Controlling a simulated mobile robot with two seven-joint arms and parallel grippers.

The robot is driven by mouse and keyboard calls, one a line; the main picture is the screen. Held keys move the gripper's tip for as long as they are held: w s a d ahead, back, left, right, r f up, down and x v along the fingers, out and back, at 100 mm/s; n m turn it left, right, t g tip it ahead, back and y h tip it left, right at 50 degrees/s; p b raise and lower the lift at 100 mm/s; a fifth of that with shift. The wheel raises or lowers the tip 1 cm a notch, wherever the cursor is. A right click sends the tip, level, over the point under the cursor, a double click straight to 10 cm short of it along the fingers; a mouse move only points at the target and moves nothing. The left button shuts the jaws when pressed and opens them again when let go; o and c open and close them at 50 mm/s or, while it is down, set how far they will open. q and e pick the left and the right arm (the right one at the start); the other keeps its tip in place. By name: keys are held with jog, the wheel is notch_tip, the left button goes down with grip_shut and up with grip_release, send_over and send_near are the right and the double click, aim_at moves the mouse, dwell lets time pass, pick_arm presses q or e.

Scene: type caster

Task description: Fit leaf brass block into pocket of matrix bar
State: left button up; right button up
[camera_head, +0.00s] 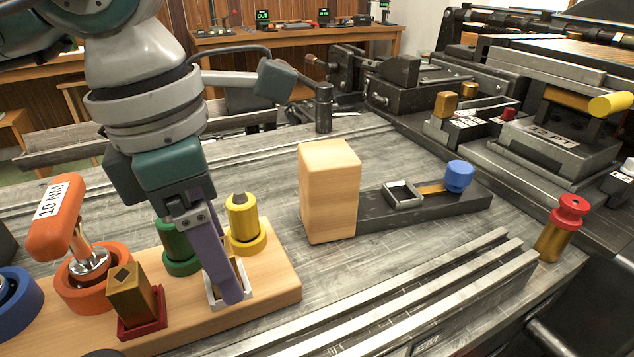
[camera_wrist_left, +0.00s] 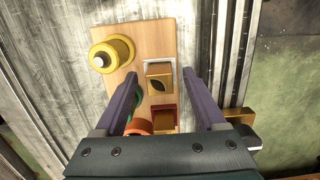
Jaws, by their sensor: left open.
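The leaf brass block (camera_wrist_left: 159,85) stands in a white square holder (camera_wrist_left: 148,66) on the wooden board, its dark leaf mark facing up in the left wrist view. In the head view the white holder (camera_head: 214,298) shows, but my finger hides most of the block. My left gripper (camera_head: 232,288) points down there; its purple fingers are open, one on each side of the block, with gaps showing in the wrist view (camera_wrist_left: 160,75). The dark matrix bar (camera_head: 375,212) lies on the bench to the right, with a light-rimmed square pocket (camera_head: 403,194). My right gripper is not in view.
The wooden board (camera_head: 285,290) also bears a second brass block (camera_head: 133,290) in a red holder, a yellow knob (camera_head: 243,215), a green one (camera_head: 176,245) and an orange-handled tool (camera_head: 60,215). A tall wooden block (camera_head: 330,190) stands at the bar's left end.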

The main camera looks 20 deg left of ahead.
pick_arm(q)
jog(key=shift+c, duration=0.3)
grip_shut()
dwell(0.3)
